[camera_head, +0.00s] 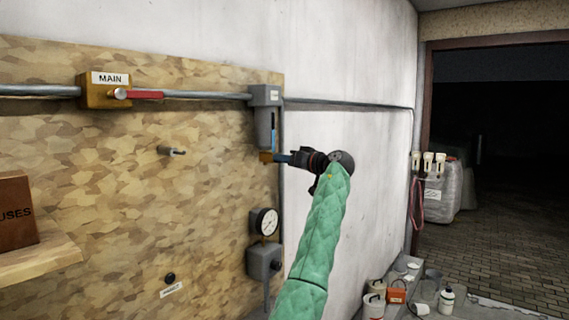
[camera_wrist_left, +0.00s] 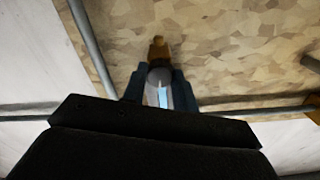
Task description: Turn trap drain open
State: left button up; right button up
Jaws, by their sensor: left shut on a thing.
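The trap is a grey box (camera_head: 265,95) with a small label and a grey bowl below it, at the right edge of the wooden board. A blue strip shows on the bowl. The brass trap drain (camera_head: 266,157) is at its lower end and also shows in the left wrist view (camera_wrist_left: 158,48). My left gripper (camera_head: 279,158) reaches it from the right and is shut at the drain. In the left wrist view its fingers (camera_wrist_left: 159,82) flank a grey round part with a pale blue strip. The exact contact is partly hidden. My right gripper is out of view.
A pipe crosses the board with a MAIN valve (camera_head: 107,91) and red lever. A shelf (camera_head: 42,262) juts out lower left. Cans and bottles (camera_head: 397,291) stand lower right.

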pick_arm(q)
jog(key=shift+m+b, duration=4.45)
jog(key=shift+m, duration=4.15)
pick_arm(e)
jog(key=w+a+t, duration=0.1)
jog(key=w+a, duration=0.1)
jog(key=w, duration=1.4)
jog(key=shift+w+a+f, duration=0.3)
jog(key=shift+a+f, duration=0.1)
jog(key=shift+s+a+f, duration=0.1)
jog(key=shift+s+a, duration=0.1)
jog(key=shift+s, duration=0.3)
pick_arm(q)
jog(key=o, duration=1)
jog(key=shift+c, duration=0.2)
jog(key=b+v, duration=0.3)
jog(key=v, duration=0.5)
jog(key=shift+b, duration=0.4)
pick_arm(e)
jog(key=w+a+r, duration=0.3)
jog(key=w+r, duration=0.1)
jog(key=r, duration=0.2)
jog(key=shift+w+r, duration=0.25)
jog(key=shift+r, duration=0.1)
